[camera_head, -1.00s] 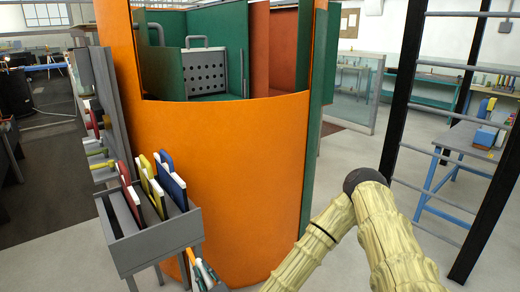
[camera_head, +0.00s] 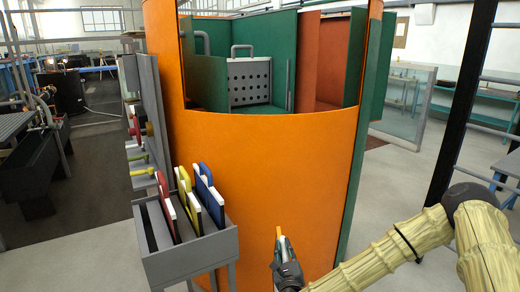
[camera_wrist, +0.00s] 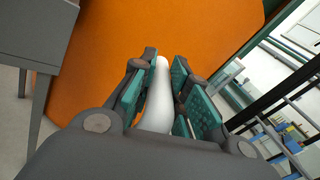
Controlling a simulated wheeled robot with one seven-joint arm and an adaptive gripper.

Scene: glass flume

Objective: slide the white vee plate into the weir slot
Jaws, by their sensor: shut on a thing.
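My gripper (camera_head: 281,243) is low in front of the orange curved panel, right of the plate rack. In the wrist view its green-padded fingers (camera_wrist: 158,88) are shut on a smooth white piece (camera_wrist: 156,103) with a rounded end. I cannot tell from its visible part whether this is the vee plate. A small yellowish tip (camera_head: 279,232) shows at the fingers in the head view. No weir slot can be made out with certainty. A grey perforated plate with a handle (camera_head: 249,82) stands inside the green-walled opening.
The grey rack (camera_head: 190,258) holds plates with red (camera_head: 165,196), yellow (camera_head: 185,190) and blue (camera_head: 207,192) parts. The orange panel (camera_head: 270,150) stands close ahead of my gripper. A black-framed ladder-like stand (camera_head: 464,90) is at right. Open floor lies between.

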